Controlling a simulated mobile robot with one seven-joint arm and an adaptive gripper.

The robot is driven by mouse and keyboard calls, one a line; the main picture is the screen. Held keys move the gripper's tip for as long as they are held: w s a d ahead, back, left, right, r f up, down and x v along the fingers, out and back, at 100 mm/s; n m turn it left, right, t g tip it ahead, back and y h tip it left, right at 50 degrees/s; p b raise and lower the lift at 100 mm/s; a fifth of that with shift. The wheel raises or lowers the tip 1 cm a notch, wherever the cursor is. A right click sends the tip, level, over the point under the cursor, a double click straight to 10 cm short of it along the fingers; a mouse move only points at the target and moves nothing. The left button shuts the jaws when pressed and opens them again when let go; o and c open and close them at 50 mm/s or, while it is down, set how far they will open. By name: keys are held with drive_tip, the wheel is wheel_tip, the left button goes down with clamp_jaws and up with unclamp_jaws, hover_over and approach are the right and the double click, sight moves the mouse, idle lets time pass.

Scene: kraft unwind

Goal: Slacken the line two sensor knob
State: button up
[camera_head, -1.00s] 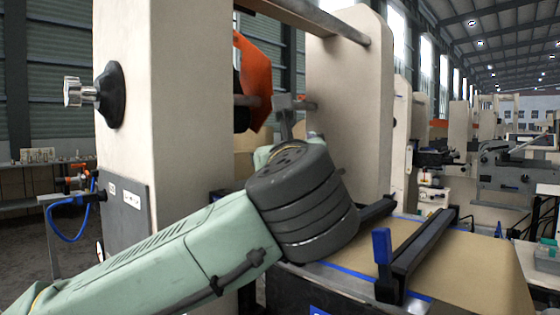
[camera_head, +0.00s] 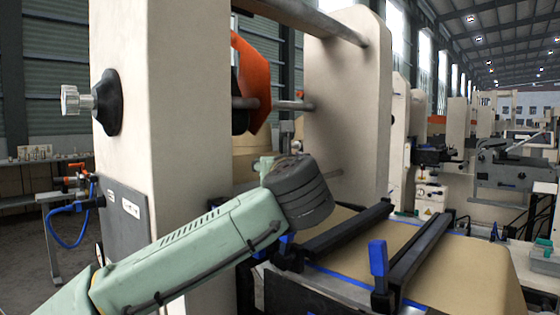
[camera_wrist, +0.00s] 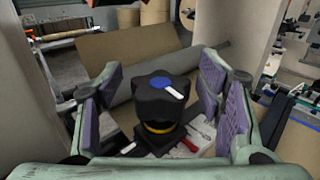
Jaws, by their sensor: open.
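A black lobed knob (camera_wrist: 152,104) with a blue disc and a white mark on top shows in the wrist view. A yellow ring shows under it. I cannot read any label that tells which line it belongs to. My gripper (camera_wrist: 161,82) is open, with one purple-padded finger on each side of the knob and a visible gap on both sides. I cannot tell how far the fingertips reach down past the knob's top. In the head view the knob and fingers are hidden or too small to make out near my arm's end.
Blue-handled black bars (camera_head: 425,250) cross the brown kraft web (camera_head: 475,270) at right. A roll (camera_wrist: 130,50) lies behind the knob.

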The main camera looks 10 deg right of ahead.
drive_tip(key=c, duration=1.2)
drive_tip(key=shift+d+y, duration=0.1)
drive_tip(key=shift+y, duration=0.3)
drive_tip(key=shift+n+y, duration=0.6)
drive_tip(key=n+y, duration=0.2)
drive_tip(key=y, duration=0.2)
drive_tip(key=shift+n, duration=0.4)
drive_tip(key=shift+a+n+g+y+p, duration=0.25)
drive_tip(key=shift+n+g+y+p, duration=0.3)
drive_tip(key=shift+n+y, duration=0.8)
drive_tip(key=shift+f+m+y, duration=0.1)
drive_tip(key=shift+m+y, duration=0.15)
drive_tip(key=shift+y, duration=0.2)
